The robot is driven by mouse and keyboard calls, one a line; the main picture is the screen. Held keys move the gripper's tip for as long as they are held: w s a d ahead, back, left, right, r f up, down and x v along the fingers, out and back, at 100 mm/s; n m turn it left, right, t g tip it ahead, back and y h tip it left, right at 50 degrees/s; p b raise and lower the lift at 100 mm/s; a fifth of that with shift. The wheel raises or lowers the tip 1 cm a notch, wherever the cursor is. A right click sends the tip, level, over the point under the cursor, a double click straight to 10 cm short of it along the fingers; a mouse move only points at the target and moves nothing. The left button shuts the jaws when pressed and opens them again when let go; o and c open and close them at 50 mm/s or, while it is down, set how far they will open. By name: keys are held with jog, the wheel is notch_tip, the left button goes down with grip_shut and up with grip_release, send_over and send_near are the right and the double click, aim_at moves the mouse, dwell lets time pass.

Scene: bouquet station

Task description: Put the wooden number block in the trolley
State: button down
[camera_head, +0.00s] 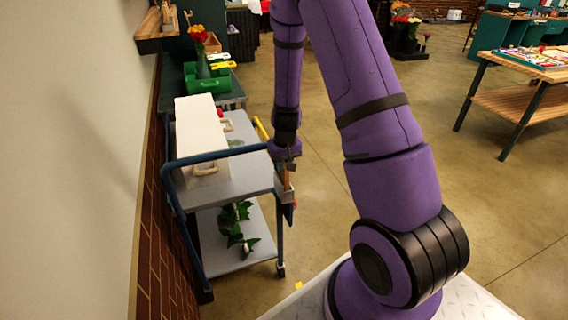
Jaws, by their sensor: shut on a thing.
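The trolley (251,172) stands at the left, with a grey top shelf, a grey lower shelf and a dark blue frame and handle. My gripper (285,184) points down at the trolley's right edge, near the front corner of the top shelf. It is shut on a small brown wooden piece, which I take as the wooden number block (287,178). Only a narrow strip of the block shows, and its number cannot be seen. I cannot tell whether the block is over the shelf or just outside its edge.
A white case (197,125) with a handle takes up the left of the top shelf. A leafy plant (236,222) lies on the lower shelf. A wall borders the left; open floor lies right of the trolley.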

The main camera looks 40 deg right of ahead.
jog(key=c, duration=1)
grip_release()
jog(key=shift+r, duration=0.1)
jog(key=s+a+r+n+t, duration=0.1)
jog(key=s+a+r, duration=0.2)
jog(key=r, duration=0.6)
jog(key=s+a+r+y, duration=0.1)
jog(key=s+a+r, duration=0.15)
jog(key=r, duration=0.75)
jog(key=s+a+r+n+t, duration=0.1)
jog(key=s+a+r, duration=0.25)
jog(key=r, duration=0.55)
jog(key=s+a+r, duration=0.1)
jog(key=s+r, duration=0.2)
jog(key=s, duration=0.2)
jog(key=s+a+r+t, duration=0.1)
jog(key=s+r, duration=0.2)
jog(key=s, duration=0.3)
jog(key=s+a+r+n+t, duration=0.1)
jog(key=s+a+r, duration=0.1)
jog(key=s, duration=0.4)
jog(key=shift+s+r+h, duration=0.25)
jog(key=shift+r+h, duration=0.05)
jog(key=shift+r, duration=0.5)
